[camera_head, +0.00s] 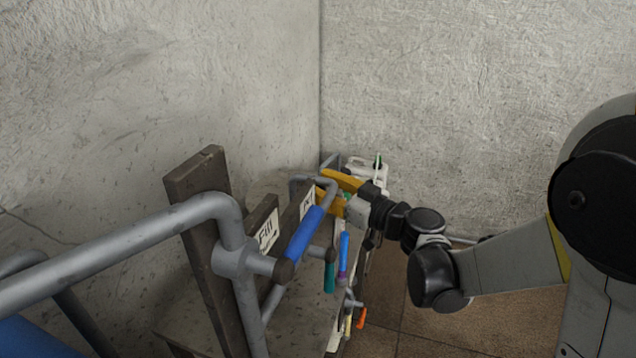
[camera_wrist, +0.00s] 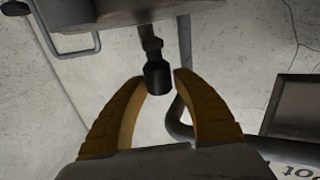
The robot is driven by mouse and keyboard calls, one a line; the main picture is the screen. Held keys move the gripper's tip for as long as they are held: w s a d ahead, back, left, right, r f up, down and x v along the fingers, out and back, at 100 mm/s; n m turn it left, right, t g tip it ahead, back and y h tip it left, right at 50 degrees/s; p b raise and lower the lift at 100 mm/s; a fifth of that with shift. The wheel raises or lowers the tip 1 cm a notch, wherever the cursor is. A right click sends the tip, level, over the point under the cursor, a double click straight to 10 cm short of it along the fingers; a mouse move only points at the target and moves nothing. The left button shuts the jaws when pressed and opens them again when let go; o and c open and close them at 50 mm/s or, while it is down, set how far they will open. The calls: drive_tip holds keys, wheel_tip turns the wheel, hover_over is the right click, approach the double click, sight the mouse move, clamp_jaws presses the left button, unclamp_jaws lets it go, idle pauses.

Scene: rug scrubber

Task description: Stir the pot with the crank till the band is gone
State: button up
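My gripper (camera_head: 324,184) has yellow fingers and reaches in from the right, beside a cluttered rack near the wall corner. In the wrist view the fingers (camera_wrist: 160,77) are spread apart. A dark knob-like end on a short rod (camera_wrist: 157,76) shows between or just beyond the fingertips; I cannot tell whether it is the crank's handle or whether the fingers touch it. A grey body (camera_wrist: 105,14) with a bent wire handle is above it. A sign ending in "ot" (camera_wrist: 298,172) is at lower right. I cannot make out the pot's contents or the band.
A grey pipe frame (camera_head: 130,238) fills the left front. A blue grip (camera_head: 304,233) and a "Fill" sign (camera_head: 268,231) stand left of the gripper. Teal (camera_head: 330,276) and blue (camera_head: 344,252) handles hang below it. Tiled floor (camera_head: 480,325) is clear below my arm.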

clamp_jaws()
drive_tip(key=w+d+n+g+y, duration=0.1)
drive_tip(key=g, duration=0.1)
drive_tip(key=w+d+n+g+y+b, duration=0.1)
drive_tip(key=n+g, duration=0.1)
drive_tip(key=shift+w+f+y, duration=0.1)
drive_tip(key=shift+y, duration=0.3)
drive_tip(key=w+n+g, duration=0.1)
drive_tip(key=g, duration=0.1)
drive_tip(key=w+d+n+g+y, duration=0.1)
drive_tip(key=n+g, duration=0.1)
drive_tip(key=shift+w+d+g+y, duration=0.15)
drive_tip(key=shift+w+g+y, duration=0.15)
drive_tip(key=shift+g, duration=0.1)
drive_tip(key=shift+w+d, duration=0.1)
drive_tip(key=shift+w, duration=2.25)
